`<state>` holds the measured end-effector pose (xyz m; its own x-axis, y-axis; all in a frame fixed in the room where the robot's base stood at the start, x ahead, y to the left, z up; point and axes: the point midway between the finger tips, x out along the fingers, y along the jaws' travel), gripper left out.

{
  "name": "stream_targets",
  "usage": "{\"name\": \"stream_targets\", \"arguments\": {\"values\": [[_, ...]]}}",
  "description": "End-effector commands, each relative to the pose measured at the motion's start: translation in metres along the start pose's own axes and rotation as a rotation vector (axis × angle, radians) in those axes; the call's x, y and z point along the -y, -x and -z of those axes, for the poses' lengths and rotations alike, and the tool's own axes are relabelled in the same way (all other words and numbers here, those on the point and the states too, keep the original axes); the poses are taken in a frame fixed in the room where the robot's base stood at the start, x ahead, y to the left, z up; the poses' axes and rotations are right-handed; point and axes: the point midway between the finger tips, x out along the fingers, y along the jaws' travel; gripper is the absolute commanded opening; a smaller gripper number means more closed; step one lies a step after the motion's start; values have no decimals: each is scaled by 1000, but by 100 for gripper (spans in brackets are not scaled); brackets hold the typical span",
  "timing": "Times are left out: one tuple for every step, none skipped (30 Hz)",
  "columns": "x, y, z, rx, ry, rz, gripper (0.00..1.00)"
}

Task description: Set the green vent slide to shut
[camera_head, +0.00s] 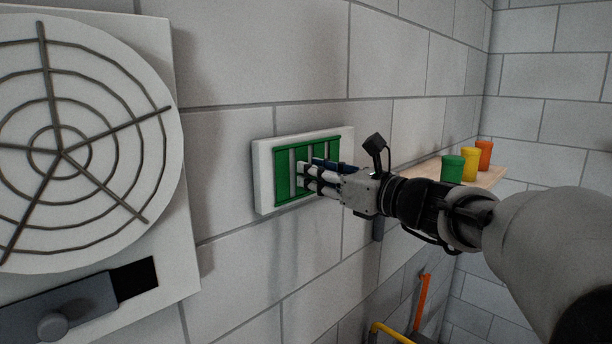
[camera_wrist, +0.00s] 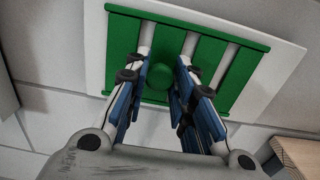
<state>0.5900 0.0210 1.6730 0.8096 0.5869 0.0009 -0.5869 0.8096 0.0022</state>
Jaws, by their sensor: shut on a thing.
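The green vent slide (camera_head: 281,181) is set in a white frame (camera_head: 263,180) on the block wall. It is a green panel with rails along its top and bottom and pale upright slots between green bars. In the wrist view the slide (camera_wrist: 122,45) shows several pale slots and a round green knob (camera_wrist: 158,76). My gripper (camera_head: 304,174) is at the panel. In the wrist view its blue-padded fingers (camera_wrist: 160,84) stand one on each side of the knob, closed on it. The fingers hide part of the panel in both views.
A large round fan grille (camera_head: 60,150) is on the left, with a grey slider (camera_head: 70,305) below it. A wooden shelf (camera_head: 425,168) at the right holds a green cup (camera_head: 452,169), a yellow cup (camera_head: 469,164) and an orange cup (camera_head: 484,154). Orange and yellow bars show lower right.

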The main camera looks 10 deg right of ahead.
Motion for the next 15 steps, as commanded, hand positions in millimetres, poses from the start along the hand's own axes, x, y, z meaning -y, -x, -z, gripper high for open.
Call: {"name": "stream_targets", "arguments": {"values": [[-2, 0, 0, -1, 0, -6, 24], [-2, 0, 0, -1, 0, -6, 26], [-2, 0, 0, -1, 0, -6, 29], [-2, 0, 0, -1, 0, -6, 31], [-2, 0, 0, -1, 0, -5, 33], [-2, 0, 0, -1, 0, -5, 35], [-2, 0, 0, -1, 0, -5, 37], [-1, 0, 0, -1, 0, -4, 39], [-1, 0, 0, -1, 0, -4, 42], [-1, 0, 0, -1, 0, -4, 44], [-1, 0, 0, -1, 0, -3, 44], [-1, 0, 0, -1, 0, -3, 44], [-1, 0, 0, -1, 0, -3, 44], [-1, 0, 0, -1, 0, -3, 44], [-1, 0, 0, -1, 0, -2, 44]]}}
